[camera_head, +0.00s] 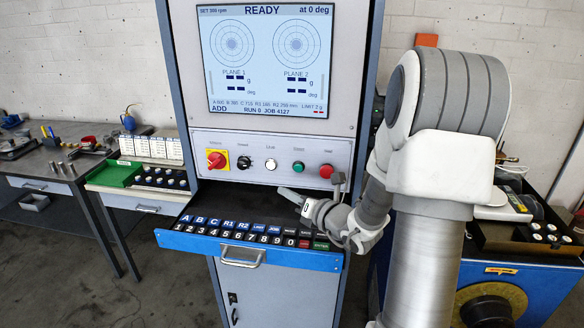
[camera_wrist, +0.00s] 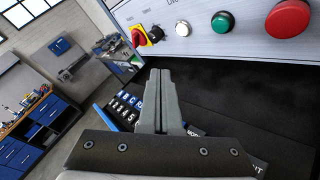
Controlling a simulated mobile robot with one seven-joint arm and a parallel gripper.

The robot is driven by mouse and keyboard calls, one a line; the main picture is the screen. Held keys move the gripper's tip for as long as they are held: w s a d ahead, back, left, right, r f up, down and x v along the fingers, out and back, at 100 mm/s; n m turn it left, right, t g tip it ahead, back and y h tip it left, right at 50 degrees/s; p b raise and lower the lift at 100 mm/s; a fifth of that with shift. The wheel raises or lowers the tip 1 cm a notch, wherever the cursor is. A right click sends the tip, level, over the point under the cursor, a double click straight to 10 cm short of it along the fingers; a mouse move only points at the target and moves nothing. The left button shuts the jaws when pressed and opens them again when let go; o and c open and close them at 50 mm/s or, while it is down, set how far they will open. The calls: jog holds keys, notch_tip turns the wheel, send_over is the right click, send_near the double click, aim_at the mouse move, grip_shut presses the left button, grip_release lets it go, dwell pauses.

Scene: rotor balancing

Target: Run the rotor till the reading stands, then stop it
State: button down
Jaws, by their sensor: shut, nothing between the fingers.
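The balancing machine's screen (camera_head: 265,58) reads READY, at 0 deg, RUN 0, with dashes under plane 1 and plane 2. Below it a panel (camera_head: 225,140) carries a red and yellow main switch (camera_head: 217,159), a black knob (camera_head: 243,163), a white button (camera_head: 270,164), a green button (camera_head: 298,167) and a red button (camera_head: 326,171). My gripper (camera_head: 282,191) is shut and empty, below the green and white buttons and above the keyboard drawer, apart from the panel. The wrist view shows its fingers (camera_wrist: 161,75) together, with the green button (camera_wrist: 222,22) and red button (camera_wrist: 287,18) to their upper right. The rotor is not identifiable.
The pulled-out keyboard drawer (camera_head: 270,257) lies under my gripper. A side shelf at left holds a green tray (camera_head: 115,173) and a rack of weights (camera_head: 160,179). A workbench (camera_head: 40,165) stands further left. A blue machine part (camera_head: 530,287) is at right, behind my arm.

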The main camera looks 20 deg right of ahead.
aim_at(298, 168)
jog(key=shift+d+f+m+h, duration=0.2)
jog(key=shift+d+m, duration=0.1)
jog(key=shift+d, duration=0.15)
jog(key=shift+d+f+m+h, duration=0.2)
jog(key=shift+d+m, duration=0.1)
jog(key=shift+d, duration=0.15)
jog(key=shift+w, duration=0.1)
jog(key=shift+w+d+p, duration=0.2)
jog(key=shift+w+d, duration=0.6)
jog(key=shift+w, duration=0.4)
jog(key=shift+w+d+p, duration=0.15)
jog(key=shift+w+d, duration=0.7)
jog(key=shift+w, duration=0.3)
jog(key=shift+w+d+p, duration=0.2)
jog(key=shift+w+d, duration=0.6)
jog(key=shift+w, duration=0.4)
jog(key=shift+w+d, duration=0.25)
jog(key=shift+w, duration=0.1)
